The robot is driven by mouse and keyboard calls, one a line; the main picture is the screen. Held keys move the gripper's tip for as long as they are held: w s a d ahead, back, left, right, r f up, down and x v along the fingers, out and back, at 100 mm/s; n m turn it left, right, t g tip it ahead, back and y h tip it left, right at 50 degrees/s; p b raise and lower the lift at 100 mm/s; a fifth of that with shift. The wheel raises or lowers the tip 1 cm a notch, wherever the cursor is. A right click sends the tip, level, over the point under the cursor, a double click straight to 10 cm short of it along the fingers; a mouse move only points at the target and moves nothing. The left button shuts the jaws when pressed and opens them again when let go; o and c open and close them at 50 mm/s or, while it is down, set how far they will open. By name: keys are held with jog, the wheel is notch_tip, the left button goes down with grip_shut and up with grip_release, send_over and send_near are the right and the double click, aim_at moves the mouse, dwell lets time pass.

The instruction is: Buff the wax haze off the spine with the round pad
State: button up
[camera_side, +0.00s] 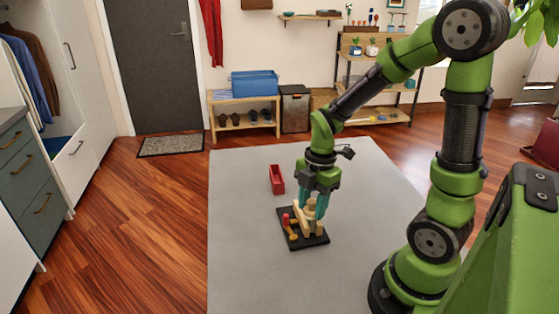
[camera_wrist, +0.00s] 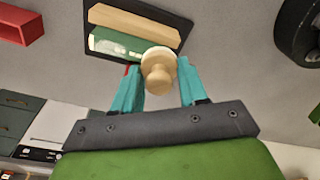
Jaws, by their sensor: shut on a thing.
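My gripper (camera_side: 314,207) reaches down over a black board (camera_side: 318,240) on the grey mat. In the wrist view its teal fingers (camera_wrist: 159,68) are shut on the round wooden pad (camera_wrist: 158,78), which has a knob-like grip. The pad is in front of the board's edge in that view. The green spine (camera_wrist: 115,44), with a pale, whitish patch, lies on the board beside a pale wooden strip (camera_wrist: 133,25). The pad overlaps the spine's right end in the picture; I cannot tell whether they touch. In the side view the spine is not clearly visible.
A red open box (camera_side: 277,180) lies on the mat behind the board; it also shows in the wrist view (camera_wrist: 22,24). A small red piece (camera_side: 287,222) stands on the board's left part. The grey mat (camera_side: 240,250) is otherwise clear around the board.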

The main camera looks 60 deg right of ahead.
jog(key=shift+w+d, duration=1.45)
jog(key=shift+w, duration=0.15)
jog(key=shift+w+d, duration=1.4)
jog(key=shift+w, duration=0.15)
jog(key=shift+w+d+r, duration=0.1)
jog(key=shift+w+r, duration=0.05)
notch_tip(320, 180, up, 8)
